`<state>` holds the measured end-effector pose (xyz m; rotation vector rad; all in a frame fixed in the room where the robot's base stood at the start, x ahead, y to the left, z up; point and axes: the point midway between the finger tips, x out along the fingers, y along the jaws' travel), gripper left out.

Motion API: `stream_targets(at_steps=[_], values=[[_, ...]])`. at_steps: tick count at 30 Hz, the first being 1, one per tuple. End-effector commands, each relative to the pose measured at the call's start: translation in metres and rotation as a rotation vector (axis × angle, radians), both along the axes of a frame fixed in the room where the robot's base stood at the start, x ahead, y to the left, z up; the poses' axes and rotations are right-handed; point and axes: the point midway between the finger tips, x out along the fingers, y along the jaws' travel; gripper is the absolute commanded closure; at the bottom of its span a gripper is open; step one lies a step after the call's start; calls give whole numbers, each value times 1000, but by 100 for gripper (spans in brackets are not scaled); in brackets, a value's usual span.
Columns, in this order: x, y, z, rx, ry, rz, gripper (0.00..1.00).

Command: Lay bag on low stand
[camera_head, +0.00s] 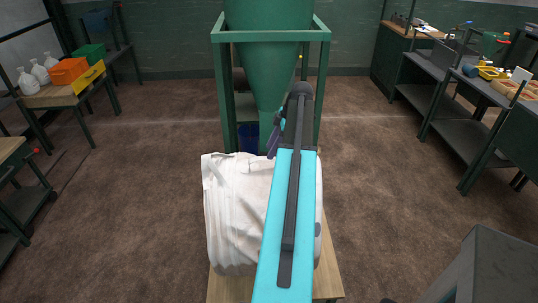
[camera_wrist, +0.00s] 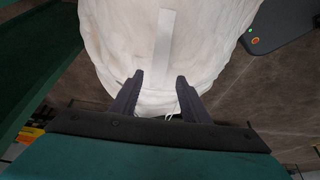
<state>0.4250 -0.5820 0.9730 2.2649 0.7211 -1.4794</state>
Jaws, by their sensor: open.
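The bag (camera_head: 236,215) is a bulky white fabric sack with creases down its left side. It rests on the wooden top of the low stand (camera_head: 328,272), below the green hopper. My arm crosses in front of its right part and hides some of it. My gripper (camera_head: 274,142) is at the bag's far upper edge, with its fingers mostly hidden. In the wrist view my gripper (camera_wrist: 159,78) is open, with two dark fingers apart. The bag (camera_wrist: 205,35) fills the view beyond the fingertips, with a pale strip and thin white cords. Whether the fingers touch it is unclear.
A green hopper (camera_head: 265,75) in a green frame (camera_head: 224,95) stands right behind the bag, with a blue bin (camera_head: 248,137) beneath. Workbenches with boxes and tools (camera_head: 455,60) line the right; a table with small sacks (camera_head: 48,96) stands left.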

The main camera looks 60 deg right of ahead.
Motion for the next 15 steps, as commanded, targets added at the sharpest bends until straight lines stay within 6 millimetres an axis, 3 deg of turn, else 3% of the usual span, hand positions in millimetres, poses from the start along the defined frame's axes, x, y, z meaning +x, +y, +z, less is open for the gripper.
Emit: stream_targets(at_steps=[15], values=[[-21,-16,59,-1,-2,-1,58]])
